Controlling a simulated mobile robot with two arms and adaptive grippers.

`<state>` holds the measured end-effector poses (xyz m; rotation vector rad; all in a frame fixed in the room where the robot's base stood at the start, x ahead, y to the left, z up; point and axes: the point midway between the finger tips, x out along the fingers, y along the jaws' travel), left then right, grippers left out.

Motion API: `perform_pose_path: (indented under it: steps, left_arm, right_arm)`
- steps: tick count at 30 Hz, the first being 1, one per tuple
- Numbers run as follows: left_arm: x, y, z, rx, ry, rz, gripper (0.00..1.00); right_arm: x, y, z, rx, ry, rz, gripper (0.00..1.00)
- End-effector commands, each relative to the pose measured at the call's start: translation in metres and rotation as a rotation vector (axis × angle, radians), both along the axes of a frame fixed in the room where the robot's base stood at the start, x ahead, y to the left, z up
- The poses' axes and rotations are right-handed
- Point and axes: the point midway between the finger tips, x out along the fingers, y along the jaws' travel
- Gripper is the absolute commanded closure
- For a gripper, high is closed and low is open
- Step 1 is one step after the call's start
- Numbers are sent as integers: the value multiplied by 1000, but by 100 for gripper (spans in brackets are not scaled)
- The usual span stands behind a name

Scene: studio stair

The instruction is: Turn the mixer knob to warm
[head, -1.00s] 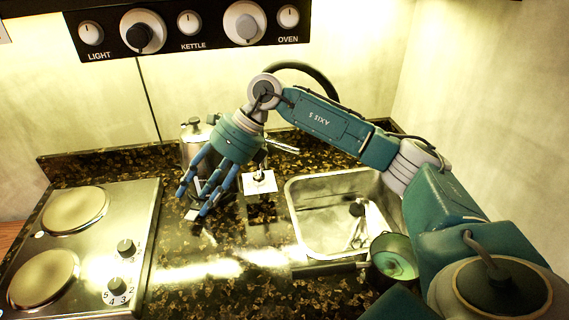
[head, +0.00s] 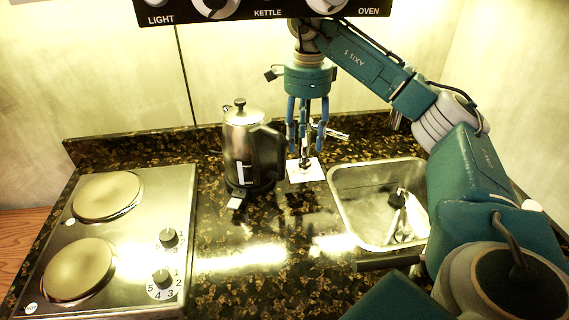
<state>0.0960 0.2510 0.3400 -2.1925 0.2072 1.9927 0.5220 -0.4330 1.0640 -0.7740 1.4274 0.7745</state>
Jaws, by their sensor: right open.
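The mixer stands on a pale square plate (head: 306,172) on the counter, between the kettle and the sink. Its metal spout (head: 336,135) points right towards the sink. My right gripper (head: 306,147) points straight down over the mixer, open, with its blue fingers around the upper part. The fingers hide most of the mixer knob, so I cannot tell its setting or whether they touch it. My left gripper is not in view.
A steel kettle (head: 245,150) stands close to the left of my right gripper. The steel sink (head: 350,205) is to the right, with a dark-headed utensil (head: 398,205) in it. A two-plate hob (head: 125,225) is at left. A control panel (head: 225,17) hangs above.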

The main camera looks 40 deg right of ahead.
Motion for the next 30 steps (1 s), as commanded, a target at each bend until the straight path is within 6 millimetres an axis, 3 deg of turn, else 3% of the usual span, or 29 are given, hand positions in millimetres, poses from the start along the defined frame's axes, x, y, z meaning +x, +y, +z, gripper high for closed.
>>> perform_pose_path:
  steps: [9, 15, 26, 27, 30]
  left_arm:
    - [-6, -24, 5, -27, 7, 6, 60]
    - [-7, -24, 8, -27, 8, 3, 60]
    - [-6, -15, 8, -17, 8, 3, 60]
    - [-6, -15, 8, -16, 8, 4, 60]
    - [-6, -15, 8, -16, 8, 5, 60]
  right_arm:
    - [-2, -2, -40, -5, 8, 0, 54]
    - [-1, -2, -65, -3, 4, 0, 54]
    - [-1, -2, -74, -3, 2, 0, 54]
    - [-1, -2, -74, -3, 2, 0, 56]
    - [-1, -2, -74, -3, 2, 0, 76]
